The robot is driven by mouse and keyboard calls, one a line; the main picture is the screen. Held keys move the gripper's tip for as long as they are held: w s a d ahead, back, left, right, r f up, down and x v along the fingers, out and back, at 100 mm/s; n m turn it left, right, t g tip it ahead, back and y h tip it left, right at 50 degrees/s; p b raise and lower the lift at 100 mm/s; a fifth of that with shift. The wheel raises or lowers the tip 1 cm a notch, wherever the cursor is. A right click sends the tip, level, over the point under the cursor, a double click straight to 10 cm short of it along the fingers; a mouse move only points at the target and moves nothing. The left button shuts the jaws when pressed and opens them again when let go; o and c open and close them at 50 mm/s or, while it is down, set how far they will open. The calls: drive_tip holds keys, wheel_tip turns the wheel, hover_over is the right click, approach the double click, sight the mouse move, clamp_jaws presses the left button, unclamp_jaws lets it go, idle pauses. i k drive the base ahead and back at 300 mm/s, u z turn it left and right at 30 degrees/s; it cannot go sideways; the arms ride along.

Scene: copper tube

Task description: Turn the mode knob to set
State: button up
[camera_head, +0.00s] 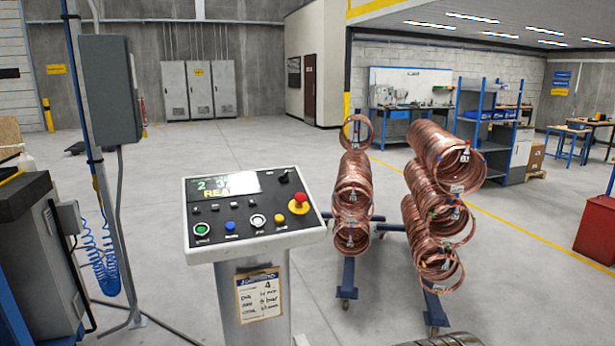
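The control panel (255,244) stands on a grey pedestal a little left of the middle, its sloped black face turned toward me. A small black knob (284,177) sits at the face's upper right, right of the lit display (227,185); it looks like the mode knob, but its label and pointer are too small to read. The display shows green digits and yellow text starting "READ", partly washed out by glare. A red mushroom button (300,199) on a yellow base is below the knob. Green, blue, white and yellow buttons line the lower edge. My gripper is not in view.
Copper tube coils (352,195) hang on a blue-footed rack right of the panel, with more coils (440,190) beyond. A dark machine (35,250) with blue coiled hoses stands at left. A cable lies on the floor there. Open floor lies behind the panel.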

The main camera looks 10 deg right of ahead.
sight(283, 178)
drive_tip(key=z, duration=0.35)
drive_tip(key=k, duration=0.85)
drive_tip(key=i, duration=1.5)
drive_tip(key=u, duration=0.85)
drive_tip(key=i, duration=1.05)
drive_tip(key=u, duration=0.3)
